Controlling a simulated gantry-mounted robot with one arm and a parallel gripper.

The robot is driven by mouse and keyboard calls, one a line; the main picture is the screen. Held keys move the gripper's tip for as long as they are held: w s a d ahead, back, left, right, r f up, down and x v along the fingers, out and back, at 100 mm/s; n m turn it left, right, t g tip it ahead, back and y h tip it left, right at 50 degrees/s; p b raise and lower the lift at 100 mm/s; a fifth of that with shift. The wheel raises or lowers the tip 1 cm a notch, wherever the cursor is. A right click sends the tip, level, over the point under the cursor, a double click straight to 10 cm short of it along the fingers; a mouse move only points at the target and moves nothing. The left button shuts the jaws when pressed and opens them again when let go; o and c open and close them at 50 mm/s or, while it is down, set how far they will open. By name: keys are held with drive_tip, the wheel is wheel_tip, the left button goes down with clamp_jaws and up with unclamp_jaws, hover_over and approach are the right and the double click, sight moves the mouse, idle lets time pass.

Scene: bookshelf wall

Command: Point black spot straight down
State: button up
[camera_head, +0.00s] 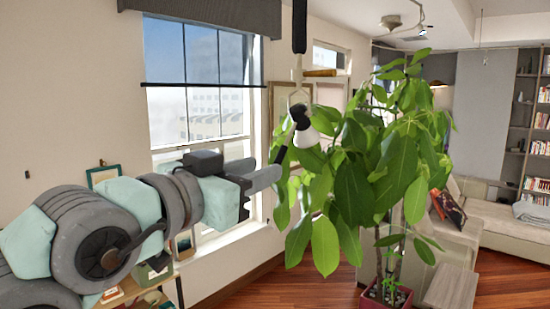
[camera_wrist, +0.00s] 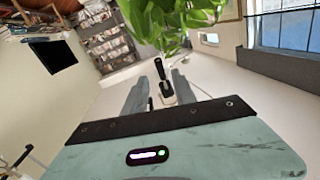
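A small spot lamp with a black body (camera_head: 300,117) and a white head (camera_head: 306,137) hangs in front of the window side of the plant. The white head tilts down and to the right, not straight down. A thin black part slants down from it toward my gripper (camera_head: 266,169). My gripper is to the lower left of the lamp, with its fingers pointing right. In the wrist view my gripper (camera_wrist: 161,88) has its fingers apart. A black and white piece (camera_wrist: 166,88) shows between or beyond them; whether it touches a finger I cannot tell.
A large leafy plant (camera_head: 385,165) stands close to the right of my gripper, in a red pot (camera_head: 385,297). A window (camera_head: 200,85) is behind my arm. A black hanger (camera_head: 299,25) and a wooden rod (camera_head: 320,72) are above. A sofa (camera_head: 470,210) is farther right.

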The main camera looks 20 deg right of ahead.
sight(279, 162)
drive_tip(key=p+x, duration=0.1)
drive_tip(key=x, duration=0.5)
drive_tip(key=shift+w+d, duration=0.25)
drive_tip(key=shift+c, duration=0.4)
clamp_jaws()
idle(0.8)
